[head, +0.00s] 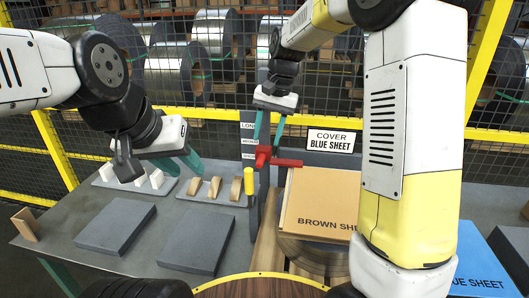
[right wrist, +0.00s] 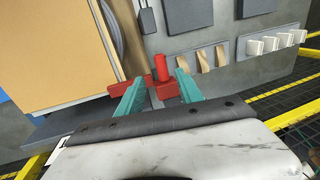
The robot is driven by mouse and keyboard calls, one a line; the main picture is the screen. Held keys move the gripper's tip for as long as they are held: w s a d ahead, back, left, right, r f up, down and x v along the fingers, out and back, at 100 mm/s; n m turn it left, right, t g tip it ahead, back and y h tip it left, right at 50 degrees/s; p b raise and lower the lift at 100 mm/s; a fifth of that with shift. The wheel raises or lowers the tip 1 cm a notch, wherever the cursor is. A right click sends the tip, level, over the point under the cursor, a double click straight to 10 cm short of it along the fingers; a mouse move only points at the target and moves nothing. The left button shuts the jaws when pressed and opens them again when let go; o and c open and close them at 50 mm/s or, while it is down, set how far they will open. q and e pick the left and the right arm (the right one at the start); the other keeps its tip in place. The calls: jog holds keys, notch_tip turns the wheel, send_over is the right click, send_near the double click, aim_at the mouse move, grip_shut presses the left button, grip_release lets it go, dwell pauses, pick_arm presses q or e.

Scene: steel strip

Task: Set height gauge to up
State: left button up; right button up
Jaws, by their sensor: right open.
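The height gauge is an upright grey post with stacked labels (head: 248,140), the top one reading "LONG". A red slider (head: 264,156) with a bar reaching right sits low beside the labels. My right gripper (head: 267,143) is open above the slider, one green finger on each side of its upright part. In the right wrist view the red knob (right wrist: 161,68) stands between the spread fingers with gaps visible; contact cannot be told. My left gripper (head: 188,172) is open and empty over the table at left, near the white and tan pieces.
A brown sheet board (head: 320,200) stands right of the gauge, below a "COVER BLUE SHEET" sign (head: 331,141). Tan wedges (head: 214,187) and grey blocks (head: 116,228) lie left. My right arm hides part of the right side.

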aim_at(261, 159)
jog(key=f, duration=0.2)
jog(key=a+f, duration=0.1)
jog(key=f, duration=0.5)
jog(key=shift+w+a, duration=0.3)
jog(key=shift+a, duration=0.1)
grip_shut()
dwell(1.0)
